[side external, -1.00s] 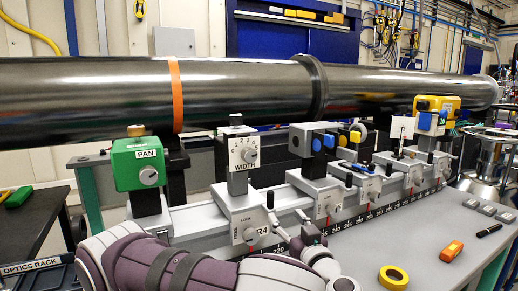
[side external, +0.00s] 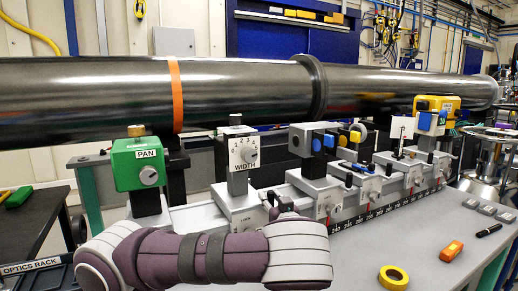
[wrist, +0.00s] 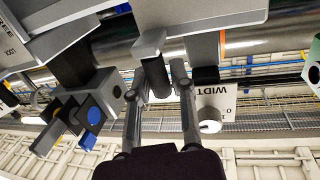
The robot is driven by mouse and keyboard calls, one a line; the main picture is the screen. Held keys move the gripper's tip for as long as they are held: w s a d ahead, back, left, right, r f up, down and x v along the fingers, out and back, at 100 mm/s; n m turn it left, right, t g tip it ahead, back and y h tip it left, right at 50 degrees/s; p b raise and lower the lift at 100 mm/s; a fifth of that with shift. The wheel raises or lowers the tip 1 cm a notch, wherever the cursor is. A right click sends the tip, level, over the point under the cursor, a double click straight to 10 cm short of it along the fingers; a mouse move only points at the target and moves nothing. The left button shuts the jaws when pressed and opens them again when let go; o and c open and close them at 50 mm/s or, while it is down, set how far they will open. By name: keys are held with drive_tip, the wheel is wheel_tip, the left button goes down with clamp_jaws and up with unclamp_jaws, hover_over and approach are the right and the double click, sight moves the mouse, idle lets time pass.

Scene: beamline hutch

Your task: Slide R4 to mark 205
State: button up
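The R4 carriage (side external: 240,209) is a light grey block on the rail, carrying a black post and a white WIDTH box (side external: 243,150) with a dial. In the wrist view the WIDTH box (wrist: 214,108) appears upside down at the right. My gripper (side external: 283,206) is at the carriage's front right, covering its R4 label in the side view. In the wrist view my gripper (wrist: 166,68) has its two fingers apart on either side of a dark upright peg (wrist: 160,82) below a grey block. I cannot tell whether either finger touches the peg. Mark 205 is not readable.
The green PAN unit (side external: 140,164) stands left of R4. Another grey carriage (side external: 318,191) with a blue-knobbed unit stands close on the right, with more beyond it. The scale (side external: 372,216) runs along the rail front. Yellow tape (side external: 394,277) lies on the bench.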

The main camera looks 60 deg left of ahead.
sight(241, 204)
clamp_jaws()
drive_tip(key=shift+s, duration=3.55)
drive_tip(key=o, duration=0.5)
unclamp_jaws()
drive_tip(key=shift+d, duration=0.1)
drive_tip(key=d, duration=0.4)
drive_tip(key=s+d, duration=0.1)
drive_tip(key=d, duration=0.2)
drive_tip(key=s+d, duration=0.1)
drive_tip(key=d, duration=0.3)
drive_tip(key=shift+s+d, duration=0.15)
drive_tip(key=shift+d, duration=0.15)
